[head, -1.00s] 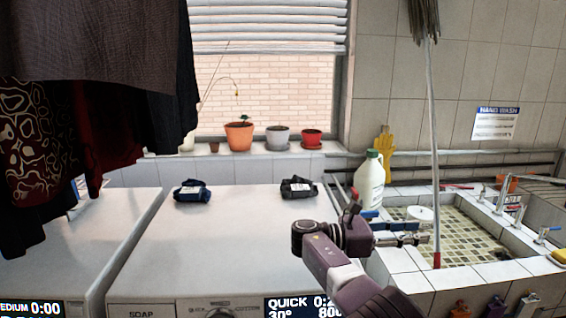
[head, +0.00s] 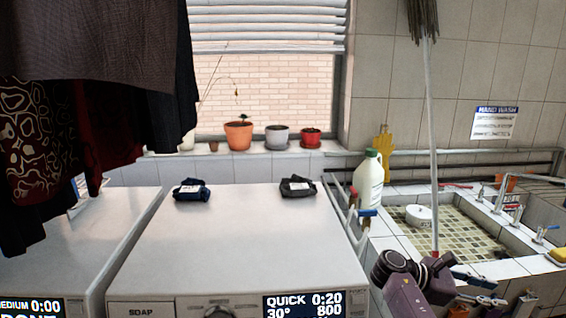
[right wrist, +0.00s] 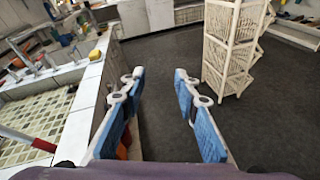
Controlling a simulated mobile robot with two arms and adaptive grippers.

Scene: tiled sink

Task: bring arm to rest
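My right arm (head: 405,295) shows at the bottom right of the head view, low in front of the tiled sink's front edge. My right gripper (head: 484,289) points to the right there. In the right wrist view the right gripper (right wrist: 158,80) has its two blue-padded fingers spread apart, with only dark floor between them. It holds nothing. My left gripper is not in view.
A white bottle (head: 368,183) stands behind. A wicker shelf (right wrist: 230,50) stands on open floor (right wrist: 160,55). Two dark folded cloths (head: 191,190) (head: 298,187) lie on the white washer (head: 240,240).

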